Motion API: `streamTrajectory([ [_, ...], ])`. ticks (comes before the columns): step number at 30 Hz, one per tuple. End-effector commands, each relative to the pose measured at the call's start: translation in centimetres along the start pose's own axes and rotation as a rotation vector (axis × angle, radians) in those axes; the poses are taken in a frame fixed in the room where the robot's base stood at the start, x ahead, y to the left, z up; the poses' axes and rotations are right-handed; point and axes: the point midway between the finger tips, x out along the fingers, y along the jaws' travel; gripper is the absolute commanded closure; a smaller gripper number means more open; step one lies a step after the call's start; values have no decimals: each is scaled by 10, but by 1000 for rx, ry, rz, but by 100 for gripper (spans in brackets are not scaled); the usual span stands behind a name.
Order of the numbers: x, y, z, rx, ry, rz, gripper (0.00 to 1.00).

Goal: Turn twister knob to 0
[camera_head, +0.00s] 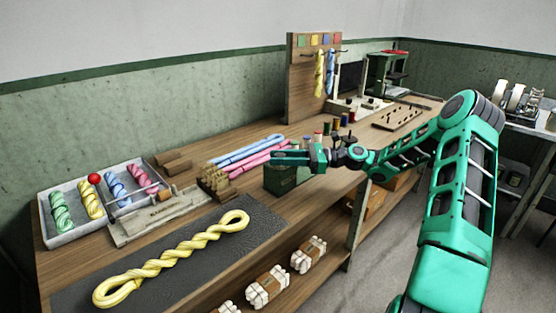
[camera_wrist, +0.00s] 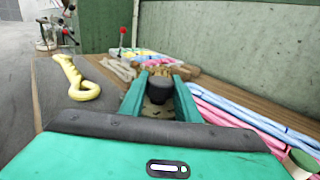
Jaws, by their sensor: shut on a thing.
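A dark round knob (camera_wrist: 158,90) sits between the two green fingers of my gripper (camera_wrist: 160,77) in the wrist view. I take it to be the twister knob; no numbers or pointer on it are readable. In the head view my gripper (camera_head: 289,157) is level over a small dark green box (camera_head: 284,180) at the middle of the bench. The gripper is shut on the knob. In the head view the fingers hide the knob, so its angle cannot be told.
Pink rods (camera_head: 259,159) and blue rods (camera_head: 247,149) lie close behind the gripper. A wooden block with pegs (camera_head: 216,183) stands to its left. A yellow twisted skein (camera_head: 175,256) lies on a dark mat (camera_head: 90,283). Thread spools (camera_head: 318,136) stand to the right.

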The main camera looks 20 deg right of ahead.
Motion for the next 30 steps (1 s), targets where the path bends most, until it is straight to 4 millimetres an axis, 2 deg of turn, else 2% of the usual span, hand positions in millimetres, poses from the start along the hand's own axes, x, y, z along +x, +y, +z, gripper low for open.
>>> streamTrajectory([
  [9,-2,-4,0,-3,1,-9,93],
  [10,-2,-4,0,-3,1,-9,68],
  [12,-2,-3,0,-3,1,-8,52],
  [23,-4,-2,0,-1,0,-4,52],
  [26,-13,-2,0,-1,0,-6,52],
  [30,-37,-3,0,-2,-1,-7,52],
])
